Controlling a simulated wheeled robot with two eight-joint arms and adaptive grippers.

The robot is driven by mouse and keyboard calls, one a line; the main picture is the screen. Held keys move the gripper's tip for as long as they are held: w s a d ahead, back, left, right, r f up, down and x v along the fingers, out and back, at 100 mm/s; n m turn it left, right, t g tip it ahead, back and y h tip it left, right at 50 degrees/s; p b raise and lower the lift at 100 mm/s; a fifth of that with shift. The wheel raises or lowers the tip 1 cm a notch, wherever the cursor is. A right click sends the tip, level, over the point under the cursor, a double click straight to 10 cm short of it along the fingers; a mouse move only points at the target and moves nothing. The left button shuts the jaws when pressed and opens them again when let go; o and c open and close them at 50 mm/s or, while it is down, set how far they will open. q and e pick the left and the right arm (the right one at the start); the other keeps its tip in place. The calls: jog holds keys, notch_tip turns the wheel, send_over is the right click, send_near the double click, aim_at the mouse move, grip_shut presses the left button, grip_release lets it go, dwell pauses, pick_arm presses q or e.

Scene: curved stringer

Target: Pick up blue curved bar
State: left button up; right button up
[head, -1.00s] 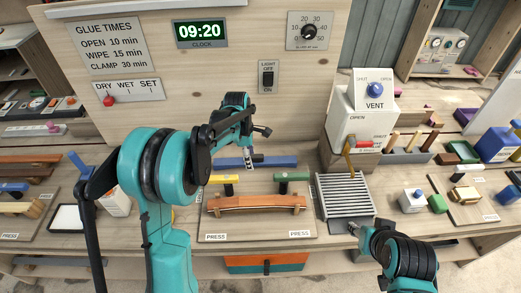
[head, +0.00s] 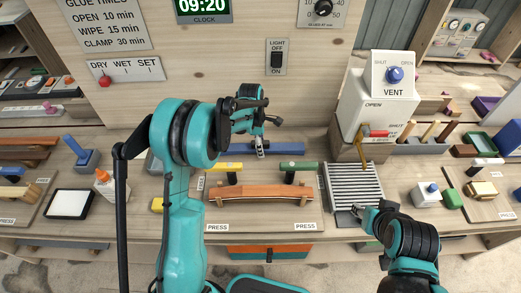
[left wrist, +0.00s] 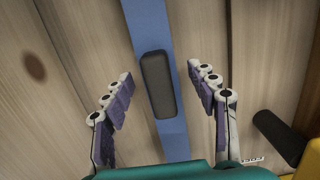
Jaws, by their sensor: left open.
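The blue bar (head: 288,148) lies at the back of the bench, behind the press, with its middle partly hidden by my left arm. In the left wrist view the bar (left wrist: 150,22) runs lengthwise between my fingers, with a dark grey pad (left wrist: 158,84) on it. My left gripper (head: 260,150) is over the bar; its fingers (left wrist: 166,85) are spread on either side, with gaps to the bar. My right gripper (head: 358,210) is by the front of the slatted rack, small and hard to read.
In front of the bar, a press board holds an orange-brown curved piece (head: 262,193), with a yellow-topped clamp (head: 222,167) and a green-topped clamp (head: 295,167) behind it. A wooden panel rises behind.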

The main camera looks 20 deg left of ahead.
pick_arm(q)
grip_shut()
